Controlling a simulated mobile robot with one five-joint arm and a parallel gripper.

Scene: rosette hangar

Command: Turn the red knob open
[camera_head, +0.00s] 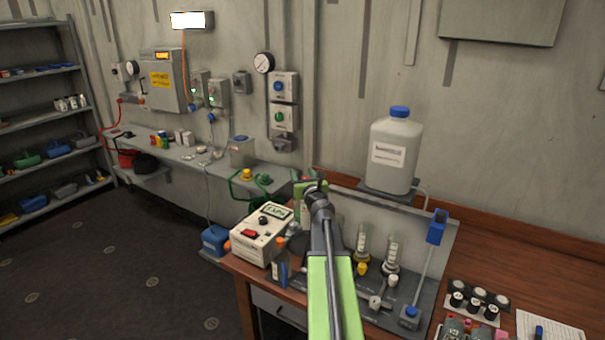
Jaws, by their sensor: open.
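My arm reaches from the bottom middle over the wooden bench. My gripper (308,192) is at its far end, above the back left of the bench rig, seen from behind and open. My arm hides its fingertips and what lies just beyond them. A small red patch (306,179) shows beside the gripper; I cannot tell if it is the red knob. A white instrument box (262,232) left of the arm carries a black dial and a red switch (249,233). No red knob shows clearly on the visible part of the grey rig (345,193).
A white jug (396,152) with a blue cap stands above the rig. Clear tubes with yellow and white knobs (361,268) stand right of my arm. Black-capped vials (478,300) sit at right. A grey wall shelf (175,151) and open floor lie left.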

